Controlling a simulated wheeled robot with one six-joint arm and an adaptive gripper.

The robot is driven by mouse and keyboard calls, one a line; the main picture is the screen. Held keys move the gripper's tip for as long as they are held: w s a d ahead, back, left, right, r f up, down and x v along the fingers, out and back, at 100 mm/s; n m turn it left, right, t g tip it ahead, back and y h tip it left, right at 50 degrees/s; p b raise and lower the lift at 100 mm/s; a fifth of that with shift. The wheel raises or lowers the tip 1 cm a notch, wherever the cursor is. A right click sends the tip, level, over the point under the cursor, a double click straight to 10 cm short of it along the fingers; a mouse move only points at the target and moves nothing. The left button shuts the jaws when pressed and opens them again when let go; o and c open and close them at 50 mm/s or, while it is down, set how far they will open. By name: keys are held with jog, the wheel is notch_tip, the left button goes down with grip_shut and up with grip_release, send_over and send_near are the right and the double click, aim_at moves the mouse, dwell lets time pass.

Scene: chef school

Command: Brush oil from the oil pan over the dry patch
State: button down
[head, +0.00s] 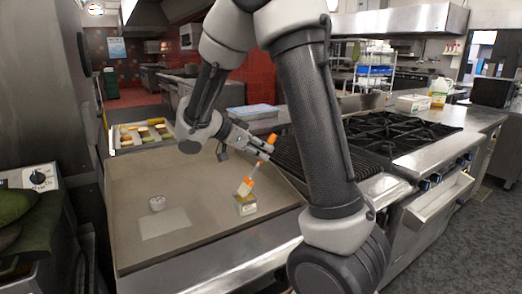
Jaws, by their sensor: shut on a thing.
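My gripper (264,152) is shut on a brush with an orange handle (254,168). The handle sticks out above the fingers, and the pale brush head (244,188) points down and to the left. The small square oil pan (246,210), metal with a yellowish inside, stands on the griddle directly below the brush head. The brush tip is at or just above the pan's opening; I cannot tell whether it touches the oil. The dry patch (166,223) is a pale rectangle on the griddle, to the left of the pan and clear of my gripper.
The griddle (130,190) is otherwise mostly bare, with raised side walls. A tray (118,146) of food pieces sits behind it. A black-grated stove (400,135) is to the right, and dark green produce (15,207) is at the left.

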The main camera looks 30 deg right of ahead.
aim_at(270, 137)
jog(key=shift+f, duration=0.55)
dwell(1.4)
jog(key=shift+r, duration=3.55)
jog(key=shift+f, duration=0.15)
jog(key=shift+f, duration=3.35)
